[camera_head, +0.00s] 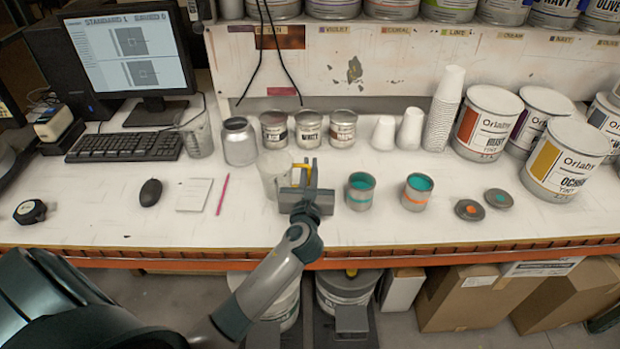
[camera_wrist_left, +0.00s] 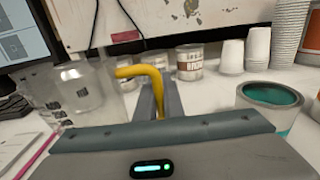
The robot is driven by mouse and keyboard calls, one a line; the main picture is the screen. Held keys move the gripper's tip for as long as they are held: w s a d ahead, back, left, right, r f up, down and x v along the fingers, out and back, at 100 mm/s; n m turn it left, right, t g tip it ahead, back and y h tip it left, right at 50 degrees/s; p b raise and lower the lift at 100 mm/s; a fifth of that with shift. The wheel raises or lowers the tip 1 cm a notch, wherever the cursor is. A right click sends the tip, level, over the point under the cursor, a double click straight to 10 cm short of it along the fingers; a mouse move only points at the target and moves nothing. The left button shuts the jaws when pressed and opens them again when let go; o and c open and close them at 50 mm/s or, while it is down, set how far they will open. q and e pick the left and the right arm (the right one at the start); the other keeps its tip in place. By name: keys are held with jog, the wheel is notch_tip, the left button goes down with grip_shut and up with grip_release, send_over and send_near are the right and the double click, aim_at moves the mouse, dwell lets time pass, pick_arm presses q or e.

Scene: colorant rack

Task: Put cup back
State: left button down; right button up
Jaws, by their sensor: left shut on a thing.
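A clear, see-through cup (camera_head: 270,172) with a yellow handle is near the middle of the bench in the head view. My left gripper (camera_head: 305,178) is at its right side, shut on the yellow handle. In the left wrist view the yellow handle (camera_wrist_left: 150,77) rises from between the fingers of the left gripper (camera_wrist_left: 158,108). My right gripper is not in view.
Open cans with teal paint (camera_head: 360,191) (camera_head: 417,192) stand right of the gripper, with two lids (camera_head: 468,210) (camera_head: 498,198) beyond. Behind the cup are a metal jar (camera_head: 239,143) and small tins (camera_head: 308,130). Another clear jug (camera_head: 197,136) stands by the keyboard (camera_head: 125,146).

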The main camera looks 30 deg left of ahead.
pick_arm(q)
jog(key=shift+f, duration=0.1)
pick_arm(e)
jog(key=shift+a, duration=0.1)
pick_arm(q)
notch_tip(320, 180, down, 3)
jog(key=shift+r, duration=0.1)
jog(key=shift+f, duration=0.55)
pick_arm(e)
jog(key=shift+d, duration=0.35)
pick_arm(q)
jog(key=c, duration=1.9)
grip_release()
jog(key=shift+f, duration=0.1)
jog(key=shift+o, duration=0.2)
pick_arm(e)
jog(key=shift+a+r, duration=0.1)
